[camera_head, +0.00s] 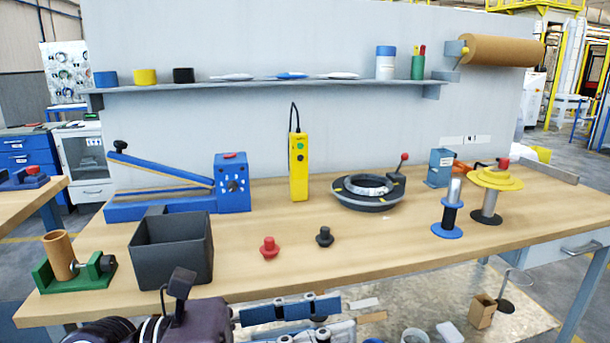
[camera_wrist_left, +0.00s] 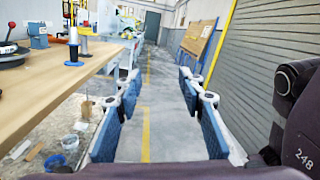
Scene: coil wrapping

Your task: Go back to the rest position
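My left gripper (camera_head: 332,317) shows at the bottom of the head view, in front of the workbench (camera_head: 380,255) and below its front edge. Its two blue-padded fingers are spread apart with nothing between them. In the left wrist view the same left gripper (camera_wrist_left: 160,85) is open, with bare grey floor and a yellow line between the fingers. The bench edge lies to its left in that view. My right gripper is not in either view.
On the bench are a black bin (camera_head: 172,250), a green clamp fixture (camera_head: 75,272), red (camera_head: 269,249) and black (camera_head: 324,237) knobs, a ring-shaped winder (camera_head: 368,190) and spools (camera_head: 490,195). A grey shutter (camera_wrist_left: 270,50) stands right in the wrist view. The aisle between is clear.

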